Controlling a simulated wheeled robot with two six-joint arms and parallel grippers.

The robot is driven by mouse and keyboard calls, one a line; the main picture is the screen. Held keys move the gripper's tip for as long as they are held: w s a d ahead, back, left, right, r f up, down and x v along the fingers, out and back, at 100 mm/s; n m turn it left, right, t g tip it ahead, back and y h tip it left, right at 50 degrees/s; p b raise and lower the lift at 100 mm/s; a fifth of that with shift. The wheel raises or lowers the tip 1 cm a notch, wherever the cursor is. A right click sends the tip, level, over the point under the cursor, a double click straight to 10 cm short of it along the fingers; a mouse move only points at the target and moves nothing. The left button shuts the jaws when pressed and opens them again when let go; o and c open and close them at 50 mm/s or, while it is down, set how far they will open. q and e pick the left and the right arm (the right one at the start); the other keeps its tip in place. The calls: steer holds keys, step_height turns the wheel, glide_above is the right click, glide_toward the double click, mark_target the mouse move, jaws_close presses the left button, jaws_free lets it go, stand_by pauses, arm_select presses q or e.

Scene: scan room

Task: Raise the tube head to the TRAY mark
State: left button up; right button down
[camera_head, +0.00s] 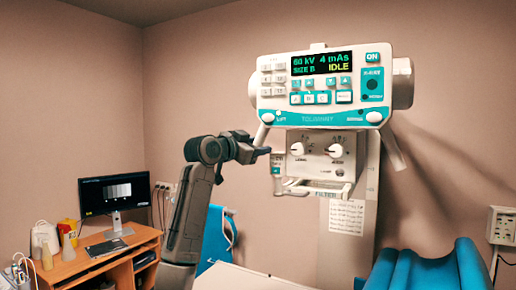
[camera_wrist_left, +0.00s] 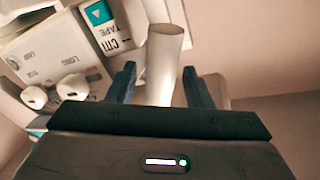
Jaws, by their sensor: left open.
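The tube head (camera_head: 322,85) is a white and teal unit with a lit panel reading 60 kV, 4 mAs, SIZE B, IDLE. A pale handle (camera_head: 262,133) slants down from its lower left, and another (camera_head: 393,150) from its lower right. My left gripper (camera_head: 264,150) is at the lower end of the left handle. In the left wrist view the open fingers (camera_wrist_left: 160,82) stand either side of a white round bar (camera_wrist_left: 164,60), apparently that handle. Contact cannot be told. I cannot read a TRAY mark in either view. My right gripper is out of view.
Below the head is a knobbed box (camera_head: 322,150) in front of a pale column (camera_head: 366,210). A blue padded support (camera_head: 430,270) is at lower right. A wooden desk (camera_head: 130,250) with a monitor (camera_head: 114,194) is at left. A white surface (camera_head: 240,278) lies in front.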

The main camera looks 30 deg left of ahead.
arm_select(q)
steer(key=b+v, duration=0.5)
steer(key=v, duration=0.5)
